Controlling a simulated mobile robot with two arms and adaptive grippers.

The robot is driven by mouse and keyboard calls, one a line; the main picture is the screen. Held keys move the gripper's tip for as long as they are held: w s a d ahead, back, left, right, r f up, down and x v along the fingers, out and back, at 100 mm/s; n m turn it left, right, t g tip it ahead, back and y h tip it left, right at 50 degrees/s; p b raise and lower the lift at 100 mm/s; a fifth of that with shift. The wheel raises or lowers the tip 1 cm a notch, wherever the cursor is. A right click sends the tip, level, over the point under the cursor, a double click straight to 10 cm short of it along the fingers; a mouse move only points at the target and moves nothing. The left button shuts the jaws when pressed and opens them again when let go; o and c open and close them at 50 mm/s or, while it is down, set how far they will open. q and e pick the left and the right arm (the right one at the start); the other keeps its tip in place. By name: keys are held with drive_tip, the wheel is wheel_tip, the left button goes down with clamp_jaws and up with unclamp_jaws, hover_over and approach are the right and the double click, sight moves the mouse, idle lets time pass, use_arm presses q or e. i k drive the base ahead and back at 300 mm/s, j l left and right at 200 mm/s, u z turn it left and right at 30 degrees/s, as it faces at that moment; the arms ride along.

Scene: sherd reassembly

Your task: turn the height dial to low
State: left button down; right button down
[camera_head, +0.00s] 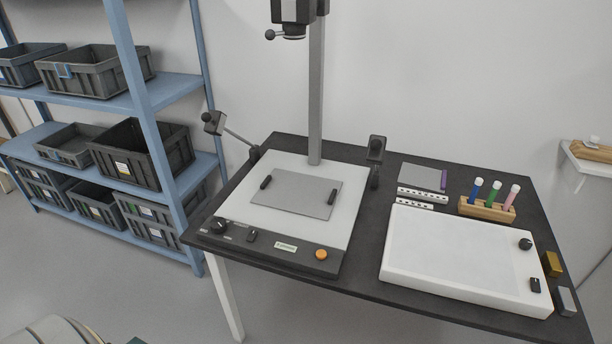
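A copy stand (341,232) with a grey column (316,90) and a camera (293,14) on it stands on the dark table. On the left of its front panel is a round black dial (218,226); its labels and setting are too small to read. A black switch (252,236) and an orange button (321,254) are on the same panel. Another black dial (525,244) is on the white light box at the right. I cannot tell from any marking which dial is the height dial. Neither of my grippers is in view.
A grey plate (318,186) with two black clips lies on the stand's bed. Lamps (214,123) (376,148) flank it. The light box (440,260) and a wooden holder with coloured pens (490,208) are at right. Blue shelving (150,130) with grey bins stands left.

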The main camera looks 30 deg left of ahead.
sight(219, 224)
drive_tip(key=u, duration=1.55)
